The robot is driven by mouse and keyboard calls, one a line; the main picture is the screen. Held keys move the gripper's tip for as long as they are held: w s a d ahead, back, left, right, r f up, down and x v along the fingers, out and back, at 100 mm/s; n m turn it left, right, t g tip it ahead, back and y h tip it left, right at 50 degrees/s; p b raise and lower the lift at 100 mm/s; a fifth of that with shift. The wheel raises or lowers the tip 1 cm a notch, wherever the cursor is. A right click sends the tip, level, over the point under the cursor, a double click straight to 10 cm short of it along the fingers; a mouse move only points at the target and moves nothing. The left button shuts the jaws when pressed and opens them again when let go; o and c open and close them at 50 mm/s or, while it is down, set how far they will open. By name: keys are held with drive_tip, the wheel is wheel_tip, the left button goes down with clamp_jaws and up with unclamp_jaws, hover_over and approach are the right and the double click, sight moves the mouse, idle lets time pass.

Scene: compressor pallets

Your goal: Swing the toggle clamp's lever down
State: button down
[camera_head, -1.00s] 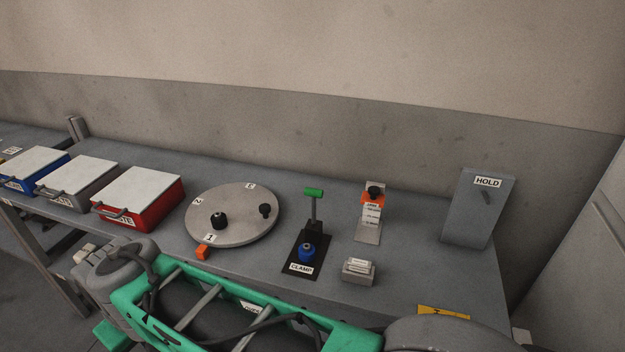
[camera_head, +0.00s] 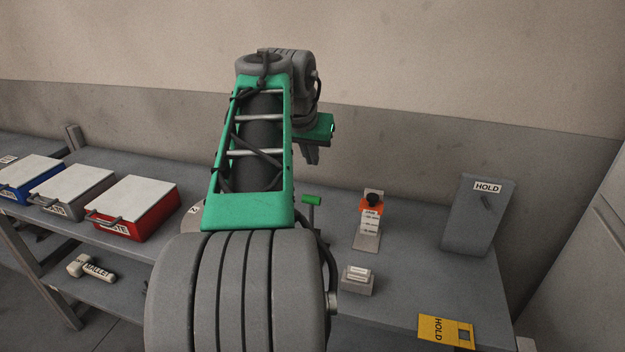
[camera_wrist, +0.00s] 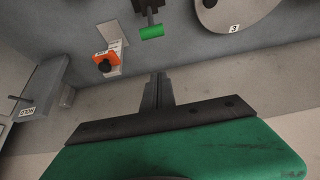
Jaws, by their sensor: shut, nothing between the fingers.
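The toggle clamp's green-tipped lever (camera_head: 311,200) stands up on the bench just right of my arm. My arm hides the clamp's base and the blue part in the head view. In the wrist view the green lever tip (camera_wrist: 151,32) shows at the top centre on its grey stem. My gripper (camera_head: 311,156) is above and behind the lever in the head view, pointing down, apart from it. In the wrist view my gripper (camera_wrist: 160,78) has its fingers together, with nothing between them.
An orange-topped stand (camera_head: 369,220) and a small grey block (camera_head: 358,280) stand right of the lever. A grey HOLD board (camera_head: 478,215) is farther right. The round numbered disc (camera_wrist: 235,12) lies beside the clamp. A red box (camera_head: 135,208) is at left.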

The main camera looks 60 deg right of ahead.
sight(311, 215)
wheel_tip(311, 215, down, 9)
drive_tip(key=d, duration=0.1)
drive_tip(key=shift+w, duration=0.15)
drive_tip(key=shift+f+b, duration=0.15)
drive_tip(key=shift+b, duration=0.15)
